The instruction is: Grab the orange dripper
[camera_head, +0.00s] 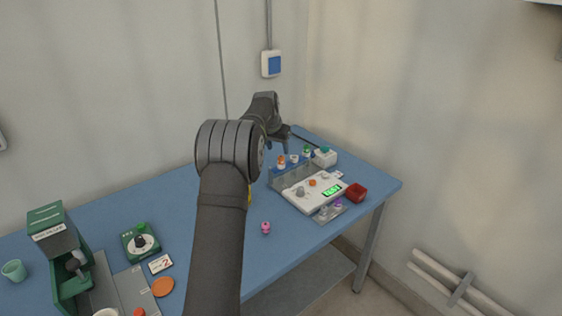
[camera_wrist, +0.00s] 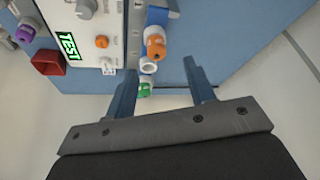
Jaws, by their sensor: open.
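An orange-and-white piece (camera_wrist: 155,43) stands at the rack in the wrist view, just ahead of my gripper (camera_wrist: 162,82). It also shows in the head view (camera_head: 281,162). A smaller orange piece (camera_wrist: 101,41) sits on the white instrument (camera_wrist: 88,22); it shows in the head view too (camera_head: 312,183). I cannot tell for certain which one is the dripper. My gripper is open, with nothing seen held between its two blue fingers. In the head view my gripper (camera_head: 286,142) is over the far end of the table, near the rack.
A white ring (camera_wrist: 148,66) and a green-topped piece (camera_wrist: 145,88) are close to the left finger. A red box (camera_head: 356,192) stands right of the instrument. A pink piece (camera_head: 266,228) stands alone on the blue table (camera_head: 290,245). A green machine (camera_head: 60,245) is at left.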

